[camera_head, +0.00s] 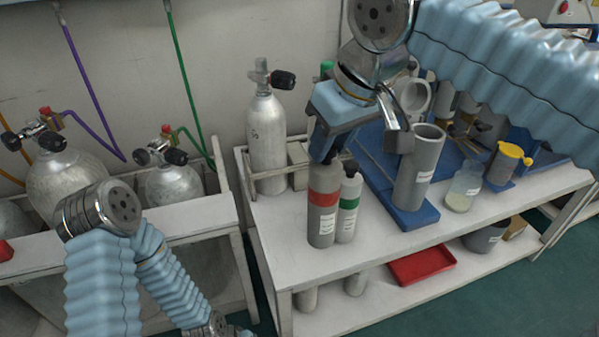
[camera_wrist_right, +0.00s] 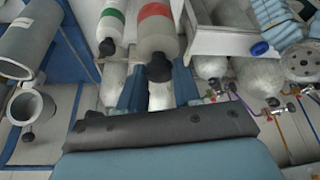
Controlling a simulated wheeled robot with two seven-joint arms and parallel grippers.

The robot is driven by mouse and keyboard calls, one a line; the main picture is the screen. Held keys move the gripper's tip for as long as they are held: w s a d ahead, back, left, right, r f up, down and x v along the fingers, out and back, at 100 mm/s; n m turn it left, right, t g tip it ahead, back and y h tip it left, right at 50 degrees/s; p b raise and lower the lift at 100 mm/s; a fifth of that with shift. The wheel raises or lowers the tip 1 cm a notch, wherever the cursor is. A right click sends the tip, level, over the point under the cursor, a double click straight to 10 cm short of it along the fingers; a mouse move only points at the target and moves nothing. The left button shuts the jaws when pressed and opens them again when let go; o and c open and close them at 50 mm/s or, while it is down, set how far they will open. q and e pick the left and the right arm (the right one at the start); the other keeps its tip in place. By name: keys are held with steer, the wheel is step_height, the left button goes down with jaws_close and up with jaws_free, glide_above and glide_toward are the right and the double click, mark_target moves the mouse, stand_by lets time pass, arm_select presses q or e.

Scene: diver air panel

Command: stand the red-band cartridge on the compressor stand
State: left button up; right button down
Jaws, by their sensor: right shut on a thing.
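The red-band cartridge (camera_head: 321,222) is a grey cylinder with a black top, upright at the front left of the white bench. It also shows in the right wrist view (camera_wrist_right: 157,40). My right gripper (camera_head: 324,155) is shut on its black top from above; in the wrist view the top lies between the blue fingers (camera_wrist_right: 159,82). I cannot tell if its base touches the bench. A blue base (camera_head: 412,216) carries an upright open grey tube (camera_head: 416,180) to the right; I cannot tell whether this is the compressor stand. My left arm shows, but its gripper does not.
A green-band cartridge (camera_head: 348,212) stands close beside the red-band one. A silver cylinder (camera_head: 266,145) stands behind at left. A clear jar (camera_head: 463,188) and a yellow-topped container (camera_head: 503,164) stand at right. A red tray (camera_head: 422,265) lies on the lower shelf.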

steer(key=w+a+f+b, duration=0.1)
steer(key=w+a+f, duration=0.4)
steer(key=f, duration=0.5)
steer(key=shift+w+f, duration=0.15)
steer(key=shift+w, duration=0.5)
steer(key=shift+f, duration=0.1)
steer(key=c, duration=0.8)
jaws_free()
steer(key=p+v, duration=0.1)
steer(key=v, duration=1.1)
steer(key=shift+s+p, duration=0.1)
steer(key=shift+p, duration=0.3)
